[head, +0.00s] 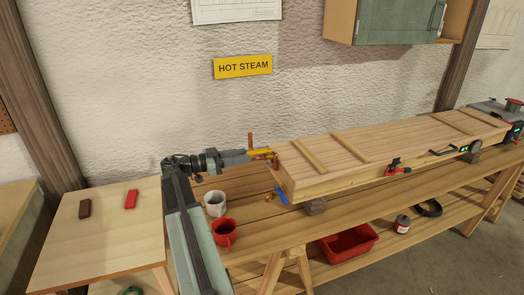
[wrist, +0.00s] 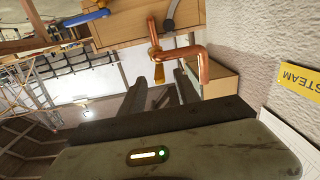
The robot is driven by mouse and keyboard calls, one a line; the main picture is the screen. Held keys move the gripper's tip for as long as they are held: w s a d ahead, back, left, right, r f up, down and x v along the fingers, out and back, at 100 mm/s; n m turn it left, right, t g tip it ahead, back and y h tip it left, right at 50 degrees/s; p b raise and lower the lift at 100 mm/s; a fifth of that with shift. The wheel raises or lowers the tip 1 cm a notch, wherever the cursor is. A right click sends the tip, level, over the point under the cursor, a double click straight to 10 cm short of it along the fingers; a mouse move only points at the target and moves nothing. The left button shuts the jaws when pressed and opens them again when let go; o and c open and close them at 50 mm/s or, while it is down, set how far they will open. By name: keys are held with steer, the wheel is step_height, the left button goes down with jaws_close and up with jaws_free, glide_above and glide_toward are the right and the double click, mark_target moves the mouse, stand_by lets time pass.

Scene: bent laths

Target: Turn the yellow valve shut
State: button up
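The yellow valve (head: 262,152) is at the near left end of the long wooden box (head: 345,153), by an upright copper pipe (head: 250,140). In the wrist view, a brass-yellow valve part (wrist: 158,72) hangs on the bent copper pipe (wrist: 190,53). My gripper (head: 246,156) reaches in from the left, close to the valve. In the wrist view, my gripper (wrist: 160,84) has its two dark fingers apart, with the yellow part near the gap between their tips. I cannot tell whether they touch it. Nothing is held.
The box lies on a workbench (head: 245,190). A yellow HOT STEAM sign (head: 243,67) is on the wall. A red bin (head: 347,243) stands on the lower shelf.

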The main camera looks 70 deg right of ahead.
mark_target(262, 150)
steer(key=x, duration=0.8)
steer(key=shift+s+r, duration=0.25)
steer(key=shift+r, duration=0.05)
jaws_close()
stand_by(1.1)
